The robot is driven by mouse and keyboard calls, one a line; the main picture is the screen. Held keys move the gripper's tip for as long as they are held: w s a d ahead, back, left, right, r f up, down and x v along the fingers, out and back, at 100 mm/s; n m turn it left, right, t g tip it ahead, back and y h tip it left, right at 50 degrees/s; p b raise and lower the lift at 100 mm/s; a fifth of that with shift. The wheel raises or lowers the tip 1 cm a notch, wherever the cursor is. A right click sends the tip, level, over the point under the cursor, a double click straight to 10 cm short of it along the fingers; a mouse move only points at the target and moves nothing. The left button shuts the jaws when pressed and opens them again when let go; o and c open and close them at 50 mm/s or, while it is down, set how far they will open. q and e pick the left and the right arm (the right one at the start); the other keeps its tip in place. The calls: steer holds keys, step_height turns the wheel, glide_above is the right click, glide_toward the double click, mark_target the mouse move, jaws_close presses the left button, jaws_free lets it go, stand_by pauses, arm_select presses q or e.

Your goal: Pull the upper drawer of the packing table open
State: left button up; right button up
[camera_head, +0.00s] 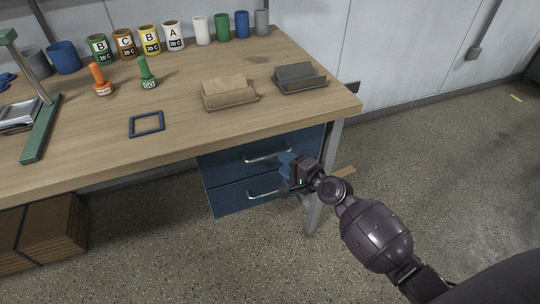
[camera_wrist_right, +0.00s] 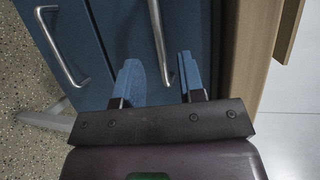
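The packing table (camera_head: 190,130) has a blue drawer unit under its right end. The upper drawer (camera_head: 232,162) and lower drawer (camera_head: 232,197) both look shut, their fronts level. The upper drawer has a silver bar handle (camera_head: 262,155), also seen in the right wrist view (camera_wrist_right: 158,35). My right gripper (camera_head: 287,164) is at the right end of this handle. In the right wrist view its two blue fingers (camera_wrist_right: 162,78) are apart, with the handle's end between them, nearer the right finger. Whether a finger touches the handle is unclear. My left gripper is not in view.
Brown cardboard (camera_head: 40,235) is stacked under the table at left. The speckled floor in front of the drawers is clear.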

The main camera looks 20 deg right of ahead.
mark_target(272, 156)
steer(key=b+x, duration=0.1)
steer(key=x, duration=0.5)
steer(key=shift+w+a, duration=0.1)
steer(key=shift+w, duration=0.2)
jaws_close()
